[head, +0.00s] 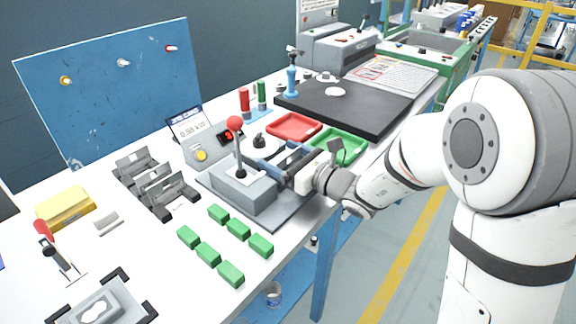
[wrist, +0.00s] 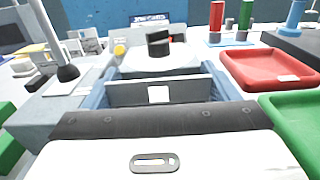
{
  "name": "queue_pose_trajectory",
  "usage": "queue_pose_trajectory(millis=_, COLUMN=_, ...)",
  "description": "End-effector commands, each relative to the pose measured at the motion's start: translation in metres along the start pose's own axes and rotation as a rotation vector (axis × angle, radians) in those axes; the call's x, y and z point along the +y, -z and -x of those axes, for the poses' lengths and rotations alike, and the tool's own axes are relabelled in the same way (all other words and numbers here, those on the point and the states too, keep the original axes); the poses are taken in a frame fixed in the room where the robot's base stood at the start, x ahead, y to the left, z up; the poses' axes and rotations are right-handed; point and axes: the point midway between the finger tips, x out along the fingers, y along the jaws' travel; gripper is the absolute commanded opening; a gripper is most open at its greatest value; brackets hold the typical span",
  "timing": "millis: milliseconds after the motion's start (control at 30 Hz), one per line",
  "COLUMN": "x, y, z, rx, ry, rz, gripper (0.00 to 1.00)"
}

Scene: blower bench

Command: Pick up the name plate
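I cannot surely pick out the name plate. A small flat light-grey piece (head: 108,222) lies on the bench at the left, well away from my gripper, and may be it.
Several green blocks (head: 238,229) lie in front of the fixture. A red tray (head: 293,127) and a green tray (head: 338,146) are to the right of it. Grey holders (head: 157,182), a yellow box (head: 65,206) and a display unit (head: 200,145) stand on the bench (head: 135,245).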

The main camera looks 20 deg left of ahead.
Motion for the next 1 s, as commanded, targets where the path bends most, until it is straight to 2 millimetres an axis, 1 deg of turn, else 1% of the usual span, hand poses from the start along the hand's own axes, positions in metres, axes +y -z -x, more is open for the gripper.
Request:
queue_pose_trajectory(millis=33, x=0.0, y=0.0, z=0.0, rx=0.0, ry=0.0, rz=0.0, gripper=0.77)
queue_pose_trajectory(millis=300, x=0.0, y=0.0, z=0.001, rx=0.0, ry=0.001, rz=0.0, gripper=0.56)
queue_pose_trajectory(millis=467, x=-0.001, y=0.0, z=0.001, rx=0.0, ry=0.001, rz=0.001, gripper=0.55)
queue_pose_trajectory(millis=567, x=-0.001, y=-0.004, z=0.001, rx=-0.001, ry=0.001, rz=0.001, gripper=0.55)
queue_pose_trajectory(millis=667, x=-0.001, y=-0.017, z=0.001, rx=-0.002, ry=0.001, rz=0.003, gripper=0.55)
queue_pose_trajectory(millis=900, x=-0.001, y=-0.066, z=0.001, rx=-0.003, ry=0.001, rz=0.004, gripper=0.55)
queue_pose_trajectory(millis=1000, x=-0.001, y=-0.083, z=0.001, rx=-0.002, ry=0.001, rz=0.004, gripper=0.55)
